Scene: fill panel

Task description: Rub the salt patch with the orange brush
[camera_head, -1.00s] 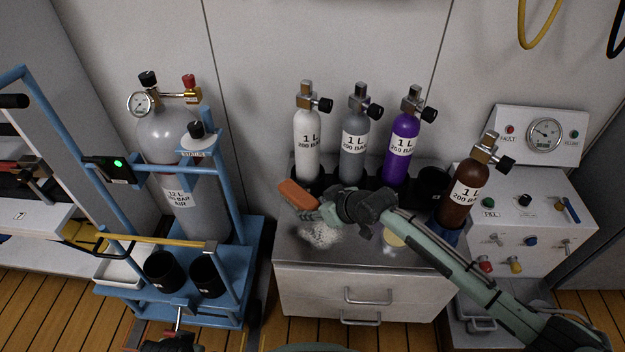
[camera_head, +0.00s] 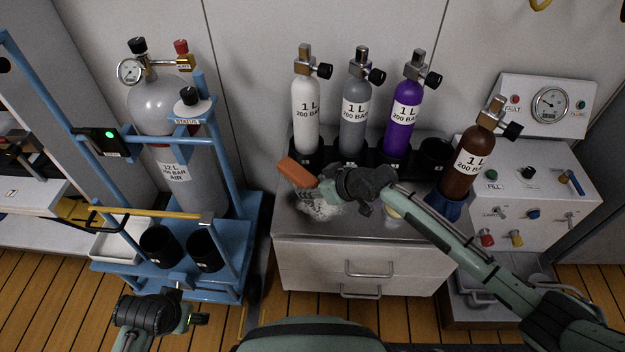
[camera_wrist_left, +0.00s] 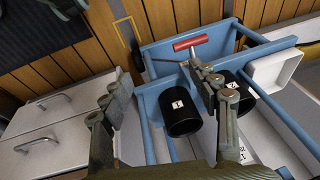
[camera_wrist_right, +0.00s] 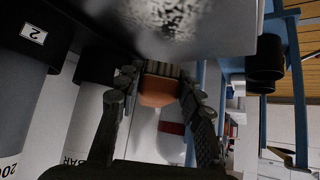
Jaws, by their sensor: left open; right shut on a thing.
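The orange brush (camera_head: 297,172) is held over the left part of the cabinet top. My right gripper (camera_head: 322,190) is shut on it. In the right wrist view the orange block of the brush (camera_wrist_right: 158,92) sits between the fingers, its bristles facing the metal top. The salt patch (camera_head: 318,209) is a whitish, speckled area just below the brush in the head view; it also shows in the right wrist view (camera_wrist_right: 178,14). I cannot tell whether the bristles touch the surface. My left gripper (camera_wrist_left: 165,92) is open and empty, near the blue trolley.
White, grey and purple cylinders (camera_head: 353,115) stand in black holders behind the brush. A brown cylinder (camera_head: 474,160) leans at the right, beside a gauge panel (camera_head: 528,188). The blue trolley (camera_head: 160,278) with a big cylinder and black cups stands left.

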